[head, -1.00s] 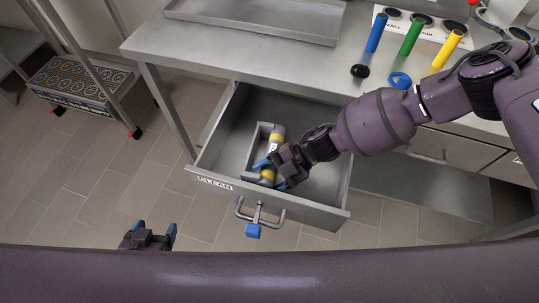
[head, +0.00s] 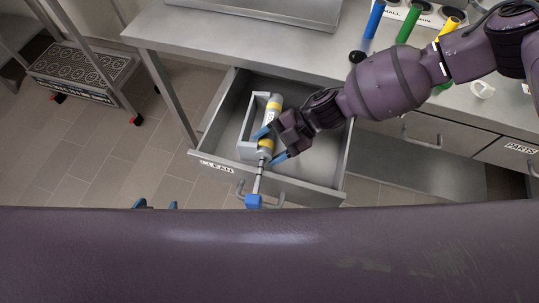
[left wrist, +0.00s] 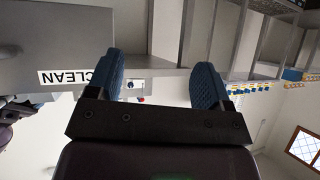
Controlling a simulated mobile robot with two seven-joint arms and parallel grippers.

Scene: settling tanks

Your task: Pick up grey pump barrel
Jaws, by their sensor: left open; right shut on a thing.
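The grey pump barrel (head: 275,115), a grey cylinder with yellow bands, is at the open drawer (head: 318,190), lying lengthwise towards its front. A thin rod runs from its near end over the drawer front to a blue end piece (head: 253,201). A grey U-shaped frame (head: 247,128) lies along its left side. My right gripper (head: 271,145) reaches in from the right and is shut on the barrel, one blue finger on each side. Whether the barrel clears the drawer floor is unclear. My left gripper (left wrist: 159,64) is open and empty; its tips (head: 155,205) barely show in the head view.
The drawer is labelled CLEAN and hangs under a metal bench (head: 225,38). Blue (head: 374,20), green (head: 408,22) and yellow (head: 450,26) cylinders stand on the bench. A wheeled rack (head: 80,75) stands at the left. Tiled floor is clear left of the drawer.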

